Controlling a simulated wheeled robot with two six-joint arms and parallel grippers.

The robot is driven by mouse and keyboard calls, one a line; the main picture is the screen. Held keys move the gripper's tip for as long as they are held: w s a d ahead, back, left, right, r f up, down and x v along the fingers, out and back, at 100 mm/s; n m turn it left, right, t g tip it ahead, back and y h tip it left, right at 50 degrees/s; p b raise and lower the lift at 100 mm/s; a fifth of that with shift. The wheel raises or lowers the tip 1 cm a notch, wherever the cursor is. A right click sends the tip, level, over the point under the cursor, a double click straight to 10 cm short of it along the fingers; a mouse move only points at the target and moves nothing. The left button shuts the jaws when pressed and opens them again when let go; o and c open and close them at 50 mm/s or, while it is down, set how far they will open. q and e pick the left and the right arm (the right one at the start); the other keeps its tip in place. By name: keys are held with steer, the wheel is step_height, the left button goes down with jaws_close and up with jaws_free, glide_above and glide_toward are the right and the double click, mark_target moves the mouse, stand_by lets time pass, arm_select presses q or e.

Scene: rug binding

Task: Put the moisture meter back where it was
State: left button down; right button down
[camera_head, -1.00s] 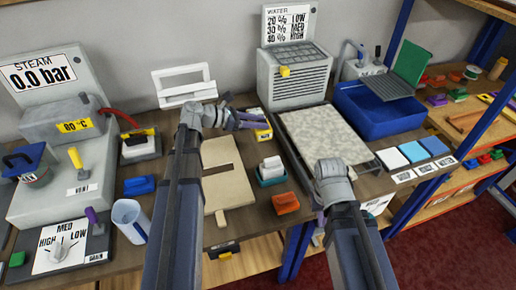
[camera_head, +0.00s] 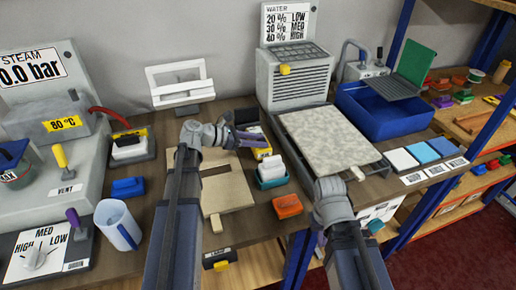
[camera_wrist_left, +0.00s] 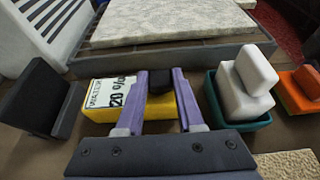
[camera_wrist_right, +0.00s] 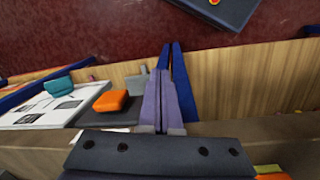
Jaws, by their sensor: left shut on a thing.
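The moisture meter is a yellow block with a white "20 %" display (camera_wrist_left: 112,92); its yellow edge also shows in the head view (camera_head: 264,153). My left gripper (camera_wrist_left: 160,80) is shut on a black part of the meter between its purple fingers. Fingers and wrist partly hide the meter in the head view. I cannot tell whether it touches the table. A black upright block (camera_wrist_left: 42,92) stands just left of it, apart from it. My right gripper (camera_wrist_right: 160,98) has its fingers together, with nothing seen between them, low at the table's front edge.
A teal tray with white blocks (camera_head: 271,170) is close right of the meter, with an orange block (camera_head: 288,205) nearer. A beige board (camera_head: 228,195) lies in front. The rug piece (camera_head: 322,140) lies on a grey frame behind right. A white rack (camera_head: 182,88) stands behind left.

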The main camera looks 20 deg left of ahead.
arm_select(q)
steer(key=shift+f, duration=0.55)
steer(key=shift+r, duration=0.1)
arm_select(e)
steer(key=shift+f, duration=0.45)
steer(key=shift+f, duration=0.15)
arm_select(q)
steer(key=c, duration=0.5)
jaws_free()
steer(key=shift+r, duration=0.15)
steer(key=p+v, duration=0.4)
steer(key=v, duration=0.6)
steer(key=shift+s+a, duration=0.15)
steer(key=shift+s, duration=0.05)
steer(key=shift+p+v, duration=0.3)
steer(key=shift+v, duration=0.45)
arm_select(e)
steer(key=shift+r, duration=2.45)
